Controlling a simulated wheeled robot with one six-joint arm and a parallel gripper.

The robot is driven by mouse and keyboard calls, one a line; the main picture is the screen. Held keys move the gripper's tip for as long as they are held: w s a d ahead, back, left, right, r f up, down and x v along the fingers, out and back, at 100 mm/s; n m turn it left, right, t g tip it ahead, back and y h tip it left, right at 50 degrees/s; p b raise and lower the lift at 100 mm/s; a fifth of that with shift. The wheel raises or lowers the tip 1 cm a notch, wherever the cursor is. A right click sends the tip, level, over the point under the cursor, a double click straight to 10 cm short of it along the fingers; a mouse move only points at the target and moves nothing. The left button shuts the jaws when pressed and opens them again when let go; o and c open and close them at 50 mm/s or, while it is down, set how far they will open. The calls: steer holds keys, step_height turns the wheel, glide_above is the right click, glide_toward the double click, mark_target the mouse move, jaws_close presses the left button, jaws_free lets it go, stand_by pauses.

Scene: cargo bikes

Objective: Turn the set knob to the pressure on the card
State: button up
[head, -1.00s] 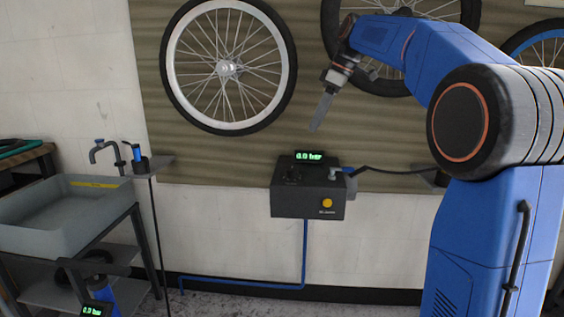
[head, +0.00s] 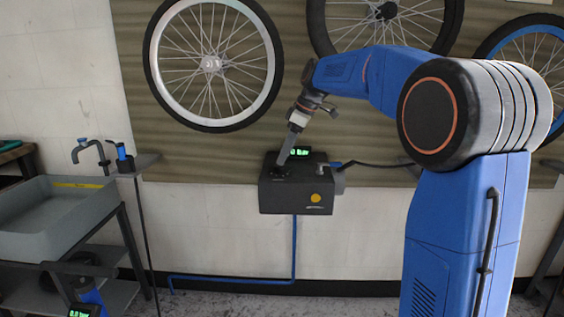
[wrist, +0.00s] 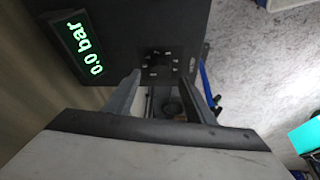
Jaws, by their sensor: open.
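The dark control box (head: 296,198) hangs on the wall, with a green-lit display (head: 300,152) on top that reads 0.0 bar in the wrist view (wrist: 83,48). The set knob (wrist: 160,64) is a dark round dial ringed by small white marks, on the box's top face. My gripper (head: 281,164) points down at the knob from above. In the wrist view its open fingers (wrist: 165,76) stand on either side of the knob; I cannot tell whether they touch it. In the head view the gripper partly covers the display. I cannot make out a pressure card.
A yellow button (head: 316,197) is on the box's front, and a dark hose (head: 375,163) leaves its right side. A blue pipe (head: 294,250) runs down below. A grey basin (head: 50,235) stands at left. Wheels hang on the board above.

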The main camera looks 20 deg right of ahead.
mark_target(280, 168)
steer(key=shift+x, duration=1.85)
steer(key=shift+c, duration=0.3)
steer(key=c, duration=1)
